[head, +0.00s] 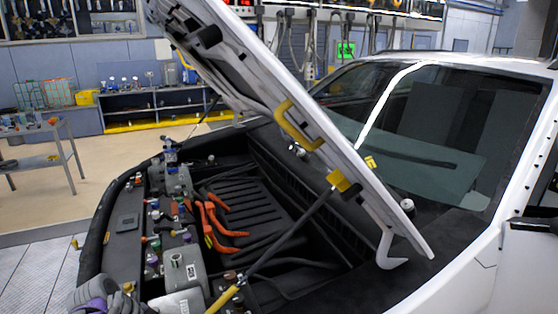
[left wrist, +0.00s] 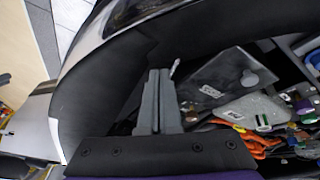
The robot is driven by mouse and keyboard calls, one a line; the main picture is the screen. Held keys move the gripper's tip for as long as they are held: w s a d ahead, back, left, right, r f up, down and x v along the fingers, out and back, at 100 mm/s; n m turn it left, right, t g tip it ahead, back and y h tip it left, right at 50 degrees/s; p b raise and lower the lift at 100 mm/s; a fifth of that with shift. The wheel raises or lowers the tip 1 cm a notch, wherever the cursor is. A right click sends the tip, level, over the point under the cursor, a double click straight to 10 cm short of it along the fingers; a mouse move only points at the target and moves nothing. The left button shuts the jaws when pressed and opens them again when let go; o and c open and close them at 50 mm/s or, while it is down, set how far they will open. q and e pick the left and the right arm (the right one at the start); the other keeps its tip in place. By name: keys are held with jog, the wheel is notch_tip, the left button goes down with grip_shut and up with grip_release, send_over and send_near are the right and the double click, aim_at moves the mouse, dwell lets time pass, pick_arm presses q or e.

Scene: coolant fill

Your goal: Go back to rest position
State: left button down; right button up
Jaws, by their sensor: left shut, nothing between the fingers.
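My left gripper (left wrist: 158,76) shows in the left wrist view with its two grey fingers pressed together and nothing between them. It is over the dark front edge of the car's engine bay. A grey and purple part of my left arm shows at the bottom left of the head view. The engine bay (head: 125,245) is open, with a grey box (head: 187,268) and a pale container (head: 180,303) near the bottom. Orange cables (head: 212,222) lie behind them. My right gripper is in neither view.
The raised white hood (head: 290,95) slants across the bay, with a yellow-ended strut (head: 290,233) under it. A metal cart (head: 45,160) stands at the left. A low shelf (head: 150,108) with a yellow base is at the back. The floor (head: 100,175) between them is clear.

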pick_arm(q)
jog(key=s+d+f+n+t+y, duration=0.1)
jog(key=s+d+f+n+y, duration=0.1)
jog(key=s+d, duration=0.3)
jog(key=s+d+f+n+t+y, duration=0.1)
jog(key=s+d+f+n, duration=0.1)
jog(key=s, duration=0.9)
jog(key=d+n, duration=0.1)
jog(key=d, duration=0.1)
jog(key=shift+d+n+t+y, duration=0.3)
jog(key=shift+d+n+y, duration=0.1)
